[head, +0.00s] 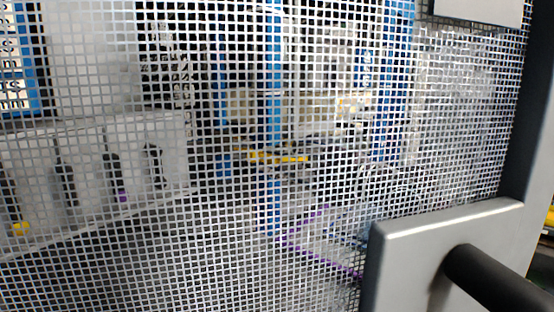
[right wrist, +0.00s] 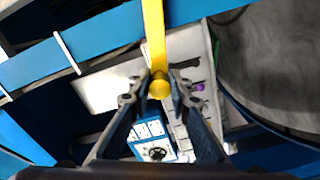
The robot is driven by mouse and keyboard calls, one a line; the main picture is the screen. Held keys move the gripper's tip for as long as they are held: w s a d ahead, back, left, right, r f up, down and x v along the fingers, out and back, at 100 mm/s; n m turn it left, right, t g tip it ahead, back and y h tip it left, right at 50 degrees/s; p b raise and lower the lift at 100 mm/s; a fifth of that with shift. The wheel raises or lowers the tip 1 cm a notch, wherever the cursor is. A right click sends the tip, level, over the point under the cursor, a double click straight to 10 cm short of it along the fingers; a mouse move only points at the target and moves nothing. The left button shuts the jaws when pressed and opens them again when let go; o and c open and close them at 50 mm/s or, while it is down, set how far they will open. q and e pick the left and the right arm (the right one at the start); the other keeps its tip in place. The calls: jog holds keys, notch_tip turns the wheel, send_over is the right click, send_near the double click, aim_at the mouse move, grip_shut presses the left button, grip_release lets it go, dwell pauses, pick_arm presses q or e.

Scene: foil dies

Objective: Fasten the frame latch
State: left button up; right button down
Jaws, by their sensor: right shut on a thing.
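In the right wrist view, my right gripper (right wrist: 160,88) is shut on the rounded end of a yellow bar (right wrist: 154,40). The bar comes down from the top edge, across a blue beam (right wrist: 105,35). It may be the frame latch's handle; I cannot tell whether the latch is engaged. In the head view, a short yellow bar (head: 278,157) shows behind wire mesh, beside blue uprights. The mesh blurs the detail there, and I cannot make out my right gripper clearly. My left gripper is in neither view.
Wire mesh (head: 120,75) fills most of the head view. A grey plate with a black rod (head: 485,280) stands close at lower right. A pale cabinet (head: 90,185) is behind the mesh at left. A grey curved surface (right wrist: 275,60) lies right in the wrist view.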

jog(key=shift+s+a+f+n+b, duration=0.1)
jog(key=shift+f+n+b, duration=0.35)
jog(key=shift+f+n, duration=0.7)
jog(key=c, duration=1.8)
grip_release()
jog(key=shift+s, duration=0.1)
jog(key=shift+o, duration=0.2)
jog(key=shift+r, duration=0.15)
jog(key=v, duration=1.2)
